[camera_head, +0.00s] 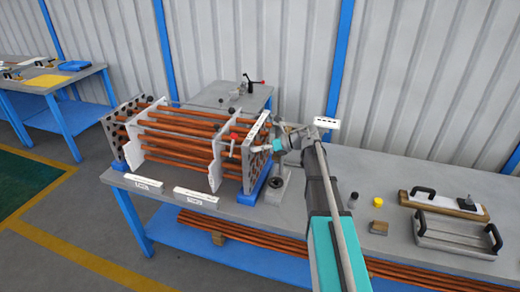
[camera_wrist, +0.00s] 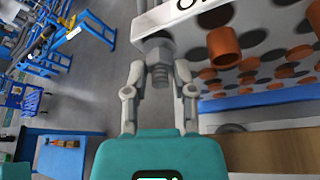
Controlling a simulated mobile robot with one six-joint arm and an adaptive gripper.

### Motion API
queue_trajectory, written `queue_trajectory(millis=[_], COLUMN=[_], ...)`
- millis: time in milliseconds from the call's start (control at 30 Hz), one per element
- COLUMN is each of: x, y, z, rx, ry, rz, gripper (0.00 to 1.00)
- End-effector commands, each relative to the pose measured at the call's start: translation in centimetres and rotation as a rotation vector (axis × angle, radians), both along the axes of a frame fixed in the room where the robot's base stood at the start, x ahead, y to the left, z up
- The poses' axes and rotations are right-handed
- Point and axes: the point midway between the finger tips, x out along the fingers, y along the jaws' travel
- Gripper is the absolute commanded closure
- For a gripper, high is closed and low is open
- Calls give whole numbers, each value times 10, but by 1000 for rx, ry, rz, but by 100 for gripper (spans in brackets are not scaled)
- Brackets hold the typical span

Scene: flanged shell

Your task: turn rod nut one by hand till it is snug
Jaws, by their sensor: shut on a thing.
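My gripper (camera_wrist: 160,72) is shut on the rod nut (camera_wrist: 158,45), a grey nut on a threaded rod end, with one finger on each side of it in the wrist view. The nut sits at the edge of the pale end plate (camera_wrist: 262,38), which has round holes and copper tube ends. In the head view my gripper (camera_head: 286,139) reaches the right end plate (camera_head: 257,152) of the tube bundle, and the nut cannot be made out there. Whether the nut touches the plate is unclear.
Copper tubes (camera_head: 180,152) run between the end plates, through upright baffles (camera_head: 215,165). Two white labels (camera_head: 195,195) lie at the bench front. A yellow cap (camera_head: 379,201), a wooden block (camera_head: 378,228) and a handled tray (camera_head: 450,234) are at right. More tubes lie on the lower shelf.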

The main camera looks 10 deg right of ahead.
Motion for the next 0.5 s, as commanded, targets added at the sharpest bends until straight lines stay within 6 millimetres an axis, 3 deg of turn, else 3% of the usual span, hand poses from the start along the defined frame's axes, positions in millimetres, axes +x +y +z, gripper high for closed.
queue_trajectory(millis=[500], x=[2], y=[-1], z=[-3], rx=[100], ry=[173], rz=[0], gripper=[100])
